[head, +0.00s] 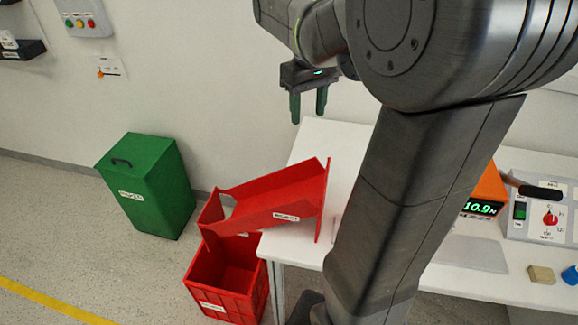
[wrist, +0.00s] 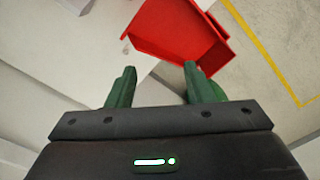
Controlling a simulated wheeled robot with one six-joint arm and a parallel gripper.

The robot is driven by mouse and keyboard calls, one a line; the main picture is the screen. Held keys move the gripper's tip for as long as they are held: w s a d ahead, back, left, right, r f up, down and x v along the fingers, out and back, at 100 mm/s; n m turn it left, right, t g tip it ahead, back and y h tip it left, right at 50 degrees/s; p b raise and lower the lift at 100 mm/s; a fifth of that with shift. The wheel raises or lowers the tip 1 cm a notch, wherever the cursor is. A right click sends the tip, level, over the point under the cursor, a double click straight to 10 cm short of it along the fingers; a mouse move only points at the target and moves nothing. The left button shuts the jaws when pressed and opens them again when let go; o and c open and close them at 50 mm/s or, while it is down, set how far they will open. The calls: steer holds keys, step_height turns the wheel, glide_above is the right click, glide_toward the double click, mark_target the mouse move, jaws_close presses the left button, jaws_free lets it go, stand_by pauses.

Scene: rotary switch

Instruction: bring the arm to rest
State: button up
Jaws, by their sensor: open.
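My gripper (head: 308,104) hangs in the air above the white table (head: 312,143), near the wall, with its green fingers pointing down. The fingers are apart and nothing is between them. In the wrist view my gripper (wrist: 160,85) also shows its two green fingers spread, with a red container beyond them. My arm crosses the middle and right of the head view and hides part of the table. The rotary switch panel (head: 514,222) with a red knob (head: 550,219) stands on the table at the right, well away from my gripper.
A red chute (head: 275,203) sits at the table's left end, above a red crate (head: 225,285) on the floor. A green bin (head: 150,185) stands by the wall. An orange display box (head: 485,195), a wooden block (head: 541,274) and a blue object (head: 571,275) are at right.

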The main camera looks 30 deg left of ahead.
step_height(320, 180, down, 14)
steer(key=shift+r+p, duration=2.2)
steer(key=shift+r, duration=0.45)
steer(key=shift+f, duration=0.15)
